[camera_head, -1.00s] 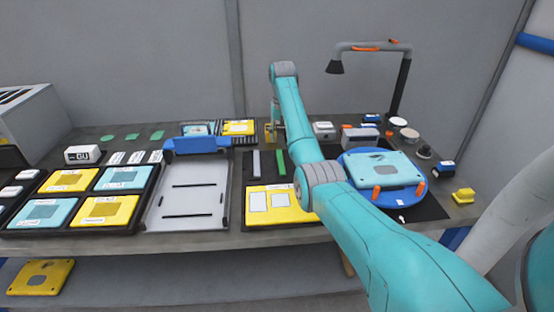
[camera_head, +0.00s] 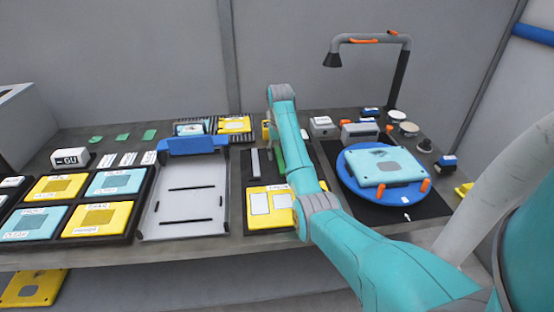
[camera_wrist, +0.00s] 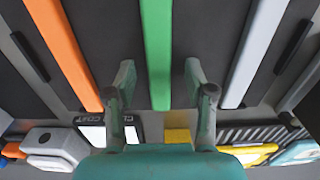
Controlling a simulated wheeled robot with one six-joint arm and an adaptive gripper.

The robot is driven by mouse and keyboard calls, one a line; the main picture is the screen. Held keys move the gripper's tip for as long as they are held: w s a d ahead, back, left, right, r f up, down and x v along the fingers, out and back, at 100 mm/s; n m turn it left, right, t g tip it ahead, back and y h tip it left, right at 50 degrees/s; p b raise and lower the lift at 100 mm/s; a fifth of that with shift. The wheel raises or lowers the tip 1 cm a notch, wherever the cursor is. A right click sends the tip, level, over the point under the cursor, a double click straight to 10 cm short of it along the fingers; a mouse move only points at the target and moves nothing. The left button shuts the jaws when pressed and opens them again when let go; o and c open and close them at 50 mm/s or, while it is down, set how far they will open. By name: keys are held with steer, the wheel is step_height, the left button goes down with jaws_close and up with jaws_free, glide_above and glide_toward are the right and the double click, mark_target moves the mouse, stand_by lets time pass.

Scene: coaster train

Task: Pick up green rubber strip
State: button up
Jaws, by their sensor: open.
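The green rubber strip (camera_wrist: 157,48) runs lengthwise through the middle of the wrist view. It lies on a dark mat between an orange strip (camera_wrist: 62,50) and a light grey strip (camera_wrist: 255,50). My gripper (camera_wrist: 160,78) is open and empty, with one finger on each side of the green strip in the picture. The gap in height between fingers and strip is hard to judge. In the head view the green strip (camera_head: 281,160) shows partly beside my arm, which hides the orange strip. The grey strip (camera_head: 254,162) lies to its left.
A yellow panel (camera_head: 258,204) lies in front of the strips. A grey tray (camera_head: 188,213) with a blue end bar (camera_head: 195,146) stands to the left. A blue turntable (camera_head: 352,177) carrying a teal case (camera_head: 388,168) stands to the right. A lamp (camera_head: 402,80) rises behind it.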

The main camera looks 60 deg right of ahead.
jaws_close()
steer(key=shift+r, duration=0.15)
